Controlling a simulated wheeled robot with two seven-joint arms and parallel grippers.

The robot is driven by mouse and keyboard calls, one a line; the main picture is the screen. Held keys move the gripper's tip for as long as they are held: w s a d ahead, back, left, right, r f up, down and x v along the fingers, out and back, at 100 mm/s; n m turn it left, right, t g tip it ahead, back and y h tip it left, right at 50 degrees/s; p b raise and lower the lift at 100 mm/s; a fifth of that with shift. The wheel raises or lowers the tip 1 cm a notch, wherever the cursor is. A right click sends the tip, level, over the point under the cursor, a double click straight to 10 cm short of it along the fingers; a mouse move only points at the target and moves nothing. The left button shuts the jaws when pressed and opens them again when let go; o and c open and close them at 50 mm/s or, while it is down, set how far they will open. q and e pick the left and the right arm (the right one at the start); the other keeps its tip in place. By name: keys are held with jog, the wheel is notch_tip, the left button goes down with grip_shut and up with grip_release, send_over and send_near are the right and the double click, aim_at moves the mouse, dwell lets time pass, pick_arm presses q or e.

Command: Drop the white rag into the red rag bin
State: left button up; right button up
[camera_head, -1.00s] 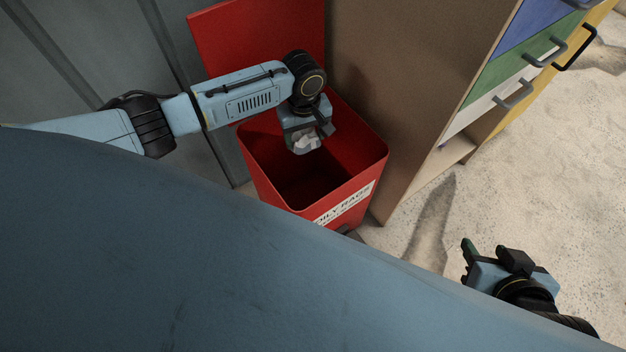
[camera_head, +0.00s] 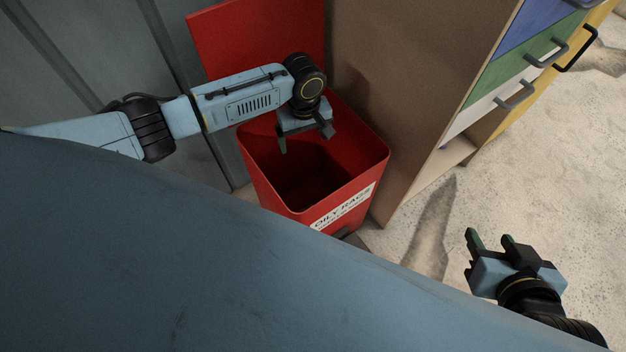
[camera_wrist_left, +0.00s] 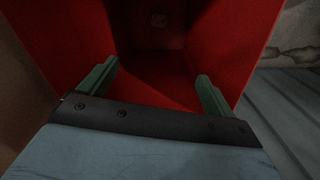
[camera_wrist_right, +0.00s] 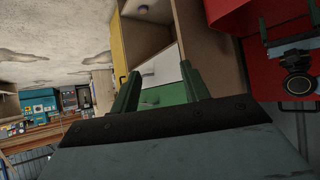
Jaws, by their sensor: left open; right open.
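The red rag bin (camera_head: 262,186) stands open below my left arm, with an "OILY RAGS" label on its front. Its red inner walls fill much of the left wrist view (camera_wrist_left: 230,40). My left gripper (camera_head: 305,140) is over the bin's opening, pointing down, its green fingers apart and empty in the left wrist view (camera_wrist_left: 157,70). I cannot make out the white rag in any view now; the bin's floor is dark. A small pale patch shows deep in the left wrist view, too faint to identify. My right gripper (camera_head: 489,237) is open and empty at the lower right.
The bin's raised red lid (camera_head: 255,35) stands behind it. A brown cabinet (camera_head: 405,75) with coloured drawers (camera_head: 525,50) is close on the bin's right. Grey metal panels (camera_head: 95,50) are on the left. Bare concrete floor (camera_head: 540,170) is free at the right.

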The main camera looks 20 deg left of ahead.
jog(key=s+d+f+g+h+p, duration=0.2)
jog(key=s+d+f+g+p, duration=0.15)
jog(key=s+f+g, duration=0.45)
pick_arm(q)
notch_tip(320, 180, up, 13)
jog(key=p, duration=0.3)
jog(key=shift+r, duration=0.2)
pick_arm(e)
jog(key=d+f, duration=0.3)
jog(key=f, duration=0.4)
jog(key=shift+s+d+f+t+h, duration=0.2)
jog(key=shift+d+f+t+h, duration=0.05)
jog(key=shift+d+t+h, duration=0.15)
